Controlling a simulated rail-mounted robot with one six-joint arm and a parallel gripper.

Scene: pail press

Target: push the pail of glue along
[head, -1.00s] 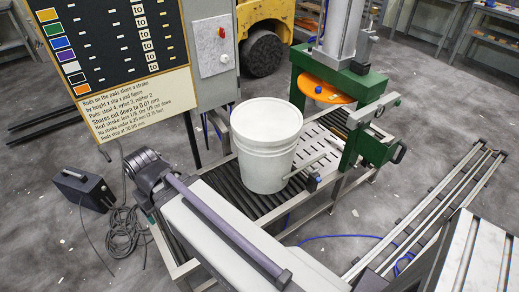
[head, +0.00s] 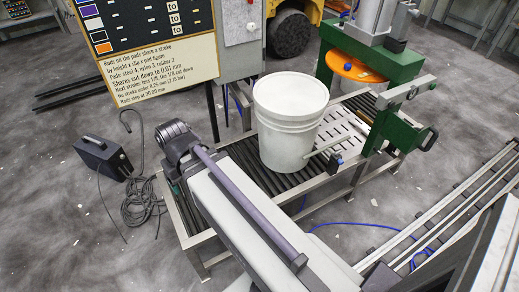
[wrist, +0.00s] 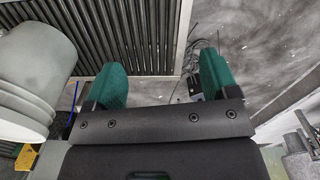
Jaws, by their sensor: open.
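The white pail (head: 285,125) stands upright on the dark rollers of a low conveyor (head: 250,168), left of the green press. Its lid looks closed. In the wrist view the pail (wrist: 28,62) fills the left edge, beside and outside the left finger, with a visible gap. My gripper (wrist: 160,82) is open, with two green-padded fingers wide apart and nothing between them. It is over or near the edge of the rollers (wrist: 130,35). In the head view my arm hides the gripper.
The green press (head: 400,75) with its orange disc (head: 350,66) straddles the conveyor's right part. A slotted plate (head: 345,128) lies between pail and press. A sign board (head: 160,75) and grey control box (head: 240,32) stand behind. A black case (head: 102,155) and cables lie on the floor left.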

